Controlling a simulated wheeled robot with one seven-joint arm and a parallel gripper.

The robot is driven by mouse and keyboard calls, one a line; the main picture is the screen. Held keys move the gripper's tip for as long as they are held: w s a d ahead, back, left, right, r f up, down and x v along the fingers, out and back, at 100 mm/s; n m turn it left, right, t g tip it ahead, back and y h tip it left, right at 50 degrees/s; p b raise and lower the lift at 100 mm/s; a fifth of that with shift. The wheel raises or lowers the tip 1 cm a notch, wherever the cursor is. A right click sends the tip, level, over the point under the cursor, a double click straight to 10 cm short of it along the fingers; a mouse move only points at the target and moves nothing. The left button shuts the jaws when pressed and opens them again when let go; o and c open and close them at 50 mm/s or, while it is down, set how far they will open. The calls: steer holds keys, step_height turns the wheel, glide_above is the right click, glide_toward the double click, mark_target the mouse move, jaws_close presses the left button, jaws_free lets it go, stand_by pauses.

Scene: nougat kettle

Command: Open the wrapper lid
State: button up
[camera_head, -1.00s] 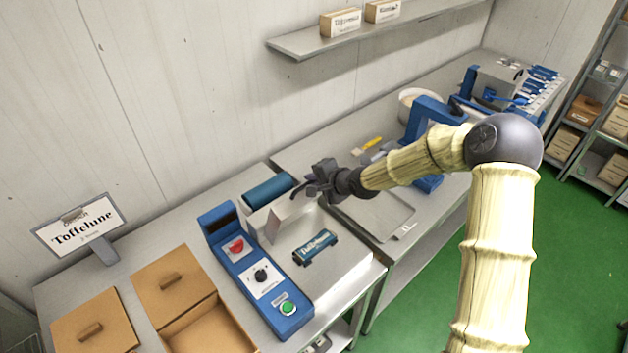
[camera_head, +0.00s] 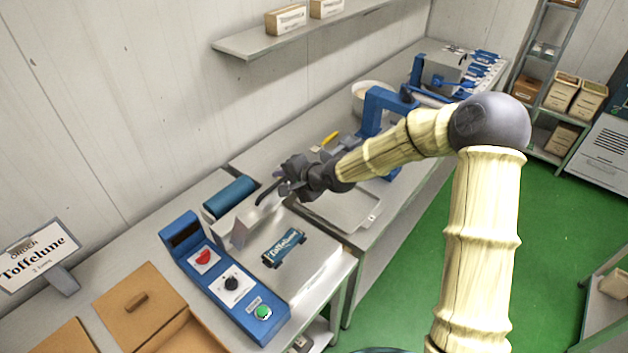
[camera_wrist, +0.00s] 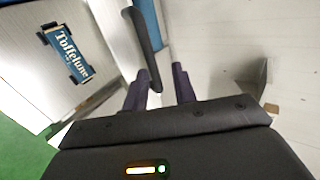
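The wrapper is a blue and steel machine on the steel table, with a control panel (camera_head: 231,283) along its left side. Its metal lid (camera_head: 238,219) stands in front of a blue roll, and the lid looks closed, though its edges are partly hidden. A dark curved handle (camera_head: 268,194) rises at the lid; it also shows in the wrist view (camera_wrist: 146,48). My gripper (camera_head: 287,186) is beside the handle. In the wrist view my gripper (camera_wrist: 158,84) has its two fingers apart, with the handle's near end just ahead of the gap. Contact cannot be told.
A blue Toffelune bar (camera_head: 284,247) lies on the wrapper's steel plate, right of the panel. The blue roll (camera_head: 230,197) is behind the lid. A cardboard box (camera_head: 139,303) stands at left. A flat tray (camera_head: 345,208) and a blue press frame (camera_head: 375,115) are to the right.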

steer(key=b+v, duration=0.1)
steer(key=v, duration=1.2)
steer(key=shift+s+d, duration=0.2)
